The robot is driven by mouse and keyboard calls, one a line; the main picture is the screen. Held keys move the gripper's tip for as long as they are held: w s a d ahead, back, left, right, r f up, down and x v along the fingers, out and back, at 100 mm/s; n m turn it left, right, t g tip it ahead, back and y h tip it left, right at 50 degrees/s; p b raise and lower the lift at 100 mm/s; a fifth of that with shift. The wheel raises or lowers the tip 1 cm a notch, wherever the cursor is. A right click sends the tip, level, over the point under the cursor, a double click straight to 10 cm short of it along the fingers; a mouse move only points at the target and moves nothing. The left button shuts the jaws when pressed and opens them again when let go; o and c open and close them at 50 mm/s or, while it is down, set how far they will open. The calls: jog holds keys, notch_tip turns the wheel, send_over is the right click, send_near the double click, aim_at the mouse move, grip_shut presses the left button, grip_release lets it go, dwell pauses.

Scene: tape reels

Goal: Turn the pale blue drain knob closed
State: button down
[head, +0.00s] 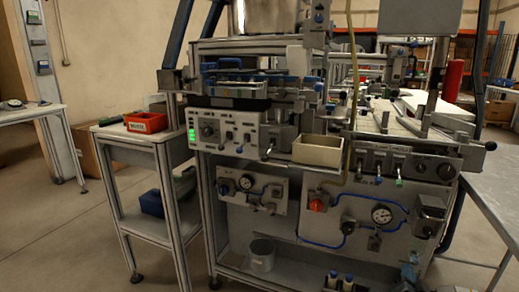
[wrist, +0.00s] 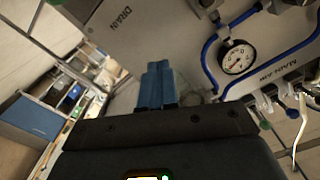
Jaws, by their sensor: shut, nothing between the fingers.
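In the head view a small pale blue part (head: 409,272), which looks like the drain knob, sits low at the right of the machine's lower front. It is too small to tell how it is turned. In the wrist view the DRAIN label (wrist: 123,25) shows on a grey panel. My gripper (wrist: 157,66) points toward that panel with its two blue fingers together and nothing between them. I cannot make out the knob in the wrist view; the fingers or the dark gripper body may hide it. I cannot make out my gripper in the head view.
A round gauge (wrist: 238,57) with blue tubing is right of my fingers in the wrist view; the gauge (head: 381,214) also shows in the head view. A red knob (head: 318,204) is on the same panel. A grey metal table (head: 492,178) stands at the right.

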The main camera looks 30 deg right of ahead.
jog(key=shift+w+d, duration=0.3)
jog(key=shift+d, duration=0.15)
jog(key=shift+r, duration=0.1)
dwell(0.4)
jog(key=shift+s+d+b, duration=0.25)
jog(key=shift+b, duration=0.5)
jog(key=f+p+v, duration=0.1)
jog(key=p+v, duration=0.1)
jog(key=v, duration=0.4)
jog(key=shift+w+a, duration=0.2)
jog(key=shift+a, duration=0.05)
